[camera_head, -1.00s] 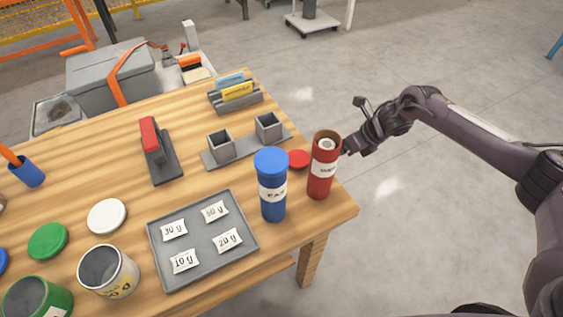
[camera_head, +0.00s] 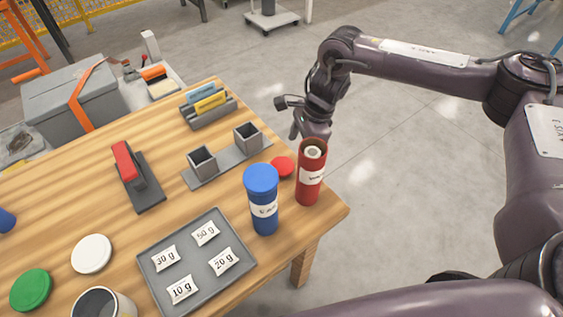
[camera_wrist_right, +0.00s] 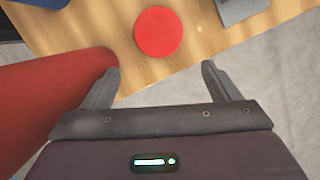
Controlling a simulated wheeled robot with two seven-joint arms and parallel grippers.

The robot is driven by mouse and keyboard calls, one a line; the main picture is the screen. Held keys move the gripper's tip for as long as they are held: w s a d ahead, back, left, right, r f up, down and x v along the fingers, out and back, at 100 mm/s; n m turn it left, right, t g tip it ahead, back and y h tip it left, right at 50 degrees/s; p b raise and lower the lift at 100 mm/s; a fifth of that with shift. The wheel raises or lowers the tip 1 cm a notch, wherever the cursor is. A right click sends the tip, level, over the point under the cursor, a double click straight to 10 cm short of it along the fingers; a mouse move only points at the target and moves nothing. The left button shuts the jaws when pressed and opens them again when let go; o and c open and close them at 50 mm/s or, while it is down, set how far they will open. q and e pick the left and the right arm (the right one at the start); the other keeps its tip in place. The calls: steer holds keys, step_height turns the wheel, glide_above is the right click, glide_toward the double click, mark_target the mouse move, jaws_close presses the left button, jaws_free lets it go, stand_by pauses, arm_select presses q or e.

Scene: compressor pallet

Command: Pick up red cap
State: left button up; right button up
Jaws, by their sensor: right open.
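The red cap (camera_head: 283,167) lies flat on the wooden table, behind and between the blue canister and the open red canister. In the right wrist view the red cap (camera_wrist_right: 158,31) is a round disc ahead of the fingertips, apart from them. My right gripper (camera_wrist_right: 158,75) is open and empty, near the table's edge. In the head view my right gripper (camera_head: 299,131) is above and behind the red canister (camera_head: 311,175), with its fingers partly hidden. The red canister (camera_wrist_right: 50,105) also shows close beside the left finger in the wrist view. My left gripper is not in view.
A blue canister (camera_head: 263,205) with a blue lid stands left of the red canister. A grey holder (camera_head: 228,163) with two square cups lies behind the cap. A grey tray (camera_head: 197,267) with labelled packets is at front left. Open floor lies right of the table.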

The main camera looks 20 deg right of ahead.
mark_target(282, 165)
steer(key=a, duration=0.3)
steer(key=shift+p, duration=0.3)
steer(key=shift+p+x, duration=0.45)
steer(key=shift+x, duration=2.1)
steer(key=c, duration=1.1)
